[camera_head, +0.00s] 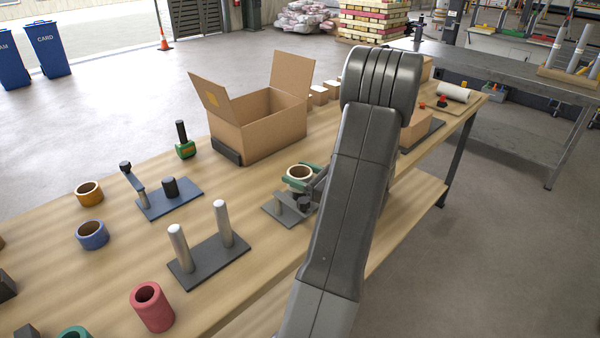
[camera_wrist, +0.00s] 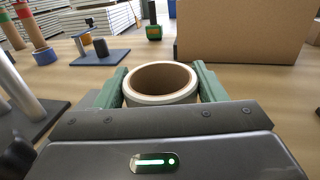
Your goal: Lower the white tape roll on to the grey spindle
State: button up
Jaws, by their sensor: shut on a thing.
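My gripper (camera_head: 303,182) has green fingers, shut on the outside of the white tape roll (camera_head: 299,172). The roll is upright with its brown-lined hole facing up. In the wrist view the roll (camera_wrist: 161,97) sits between the fingers, and nothing shows through its hole. A grey base plate (camera_head: 271,212) lies below and to the left of my gripper, with a short grey post (camera_head: 278,203) and a black knob (camera_head: 304,203) near it. My gripper and arm hide part of this stand. I cannot tell whether a spindle stands directly under the roll.
A dark stand with two silver posts (camera_head: 222,223) is left of my gripper. Beyond it is a blue stand (camera_head: 155,207) with a black post. An open cardboard box (camera_head: 262,132) stands behind. Orange (camera_head: 89,193), blue (camera_head: 92,235) and red (camera_head: 151,306) rolls lie left.

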jog(key=shift+f+b, duration=1.35)
jog(key=shift+f, duration=0.75)
jog(key=o, duration=1.1)
jog(key=shift+c, duration=0.2)
jog(key=b+v, duration=0.1)
jog(key=v, duration=1.2)
jog(key=shift+s+d, duration=0.25)
jog(key=shift+d, duration=0.1)
